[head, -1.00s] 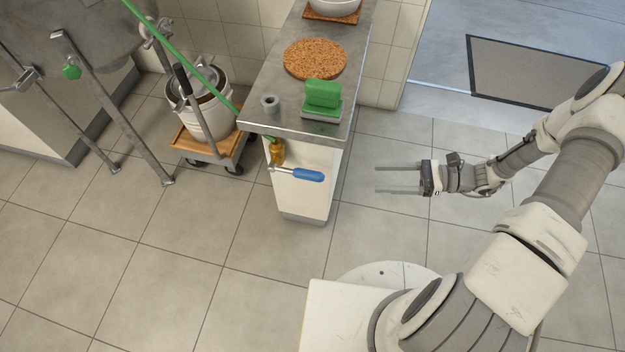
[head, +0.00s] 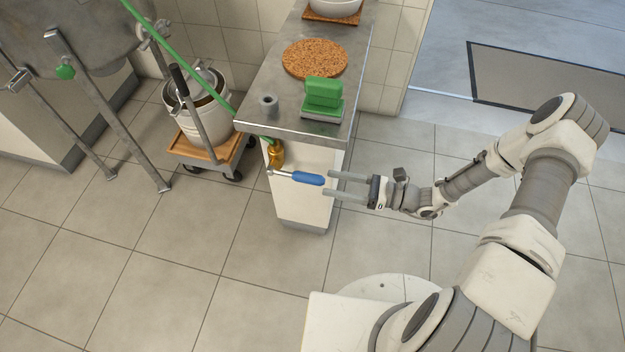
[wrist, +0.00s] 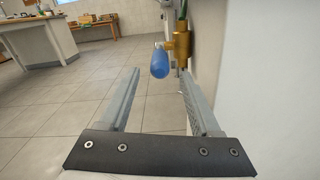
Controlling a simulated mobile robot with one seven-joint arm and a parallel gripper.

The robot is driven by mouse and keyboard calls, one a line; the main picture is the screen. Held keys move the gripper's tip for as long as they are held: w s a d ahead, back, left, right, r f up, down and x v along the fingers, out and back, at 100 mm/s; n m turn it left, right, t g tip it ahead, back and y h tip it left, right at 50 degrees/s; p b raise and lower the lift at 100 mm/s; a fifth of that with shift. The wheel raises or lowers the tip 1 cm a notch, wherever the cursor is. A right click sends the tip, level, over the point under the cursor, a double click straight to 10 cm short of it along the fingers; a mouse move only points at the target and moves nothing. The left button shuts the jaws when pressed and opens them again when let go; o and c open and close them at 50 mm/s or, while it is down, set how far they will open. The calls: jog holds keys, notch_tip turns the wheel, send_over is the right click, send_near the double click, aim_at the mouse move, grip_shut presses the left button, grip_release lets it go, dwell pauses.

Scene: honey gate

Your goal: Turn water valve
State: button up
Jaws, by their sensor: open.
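The water valve is a brass body (head: 275,153) on the front of the counter's white base, with a blue lever handle (head: 308,178) sticking out to the right on a metal stem. In the wrist view the blue handle (wrist: 160,63) points toward the camera, ahead of and between the two fingers, and the brass body (wrist: 180,44) is behind it at the wall. My gripper (head: 329,184) is open and empty. Its fingertips are close to the handle's right end in the head view. In the wrist view the gripper (wrist: 158,80) shows both fingers apart; contact with the handle cannot be told.
A green hose (head: 195,82) runs to the valve. A wheeled trolley (head: 206,150) with a white bucket stands left. The tiled floor in front is open.

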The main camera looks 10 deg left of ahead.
aim_at(300, 176)
jog(key=a, duration=0.4)
jog(key=a+b, duration=0.1)
jog(key=a, duration=0.1)
jog(key=shift+w+a, duration=0.1)
jog(key=shift+w, duration=0.15)
jog(key=shift+c, duration=0.2)
grip_shut()
dwell(1.0)
